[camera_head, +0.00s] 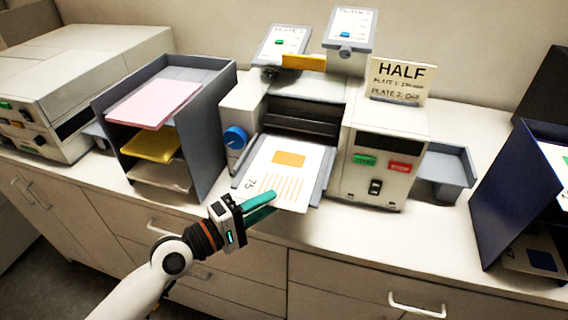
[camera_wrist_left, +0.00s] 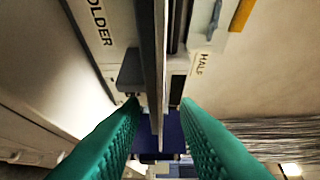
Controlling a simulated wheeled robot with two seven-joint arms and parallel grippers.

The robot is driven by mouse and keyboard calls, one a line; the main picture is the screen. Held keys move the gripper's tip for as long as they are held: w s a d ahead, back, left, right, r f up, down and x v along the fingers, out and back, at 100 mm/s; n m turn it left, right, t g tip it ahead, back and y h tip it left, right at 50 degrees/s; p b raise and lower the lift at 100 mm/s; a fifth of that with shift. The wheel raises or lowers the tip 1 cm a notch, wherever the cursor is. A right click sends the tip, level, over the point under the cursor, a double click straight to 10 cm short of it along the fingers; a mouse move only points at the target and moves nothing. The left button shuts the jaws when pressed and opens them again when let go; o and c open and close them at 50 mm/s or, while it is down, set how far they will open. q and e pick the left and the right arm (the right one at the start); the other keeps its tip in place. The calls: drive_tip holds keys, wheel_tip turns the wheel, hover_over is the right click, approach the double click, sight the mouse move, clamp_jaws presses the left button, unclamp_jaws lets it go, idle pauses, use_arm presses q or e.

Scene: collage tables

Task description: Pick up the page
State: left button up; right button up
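The page (camera_head: 288,178) is white with an orange block, thin orange lines and a printed "75". It lies on the sloping grey tray at the front of the middle machine. My left gripper (camera_head: 262,204) is at the page's lower left front edge, with teal fingers. In the left wrist view the fingers of my left gripper (camera_wrist_left: 160,108) are apart. Thin edges, seen end-on, run between them; they look like the page and the grey tray. Neither finger appears to press on them. My right gripper is not in view.
The machine (camera_head: 385,150) has green and red buttons and a "HALF" sign (camera_head: 400,78). A grey shelf rack (camera_head: 205,130) with pink, yellow and pale sheets stands left. A dark blue holder (camera_head: 510,190) stands right. The counter front (camera_head: 350,235) is clear.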

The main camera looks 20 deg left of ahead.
use_arm(q)
clamp_jaws()
drive_tip(key=shift+r, duration=0.1)
